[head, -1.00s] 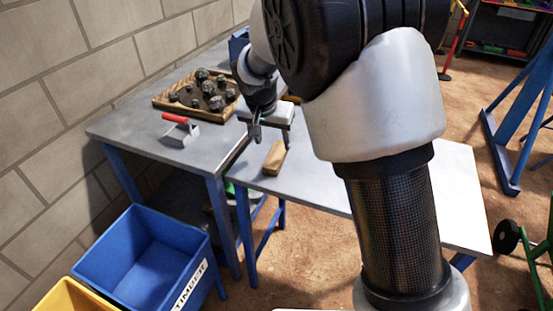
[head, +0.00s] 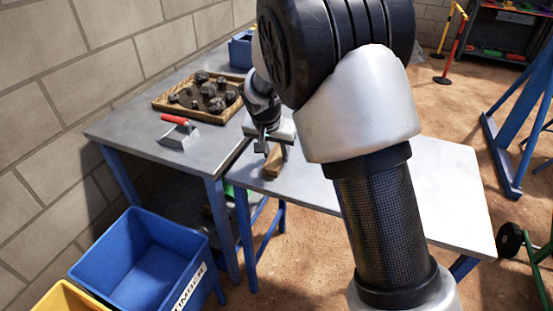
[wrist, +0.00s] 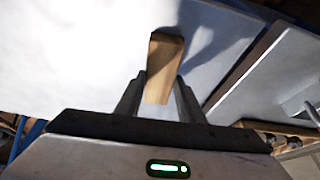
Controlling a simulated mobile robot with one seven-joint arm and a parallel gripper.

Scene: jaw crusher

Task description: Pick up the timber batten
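The timber batten (head: 273,162) is a short light-brown wooden block lying on the white-topped table, near its left end. In the wrist view the batten (wrist: 163,62) extends from between my two fingers out past their tips. My gripper (head: 273,150) is lowered over the batten with its fingers apart, one on each side. In the wrist view my gripper (wrist: 160,88) looks open, with a gap between the right finger and the wood; the left finger is very near the batten. I cannot tell whether it touches.
A grey table (head: 120,125) adjoins on the left, holding a wooden tray (head: 165,106) of dark rocks and a red-handled metal tool (head: 178,136). A blue bin (head: 150,225) labelled TIMBER stands on the floor beside a yellow bin (head: 65,298). The white table's right part (head: 455,200) is clear.

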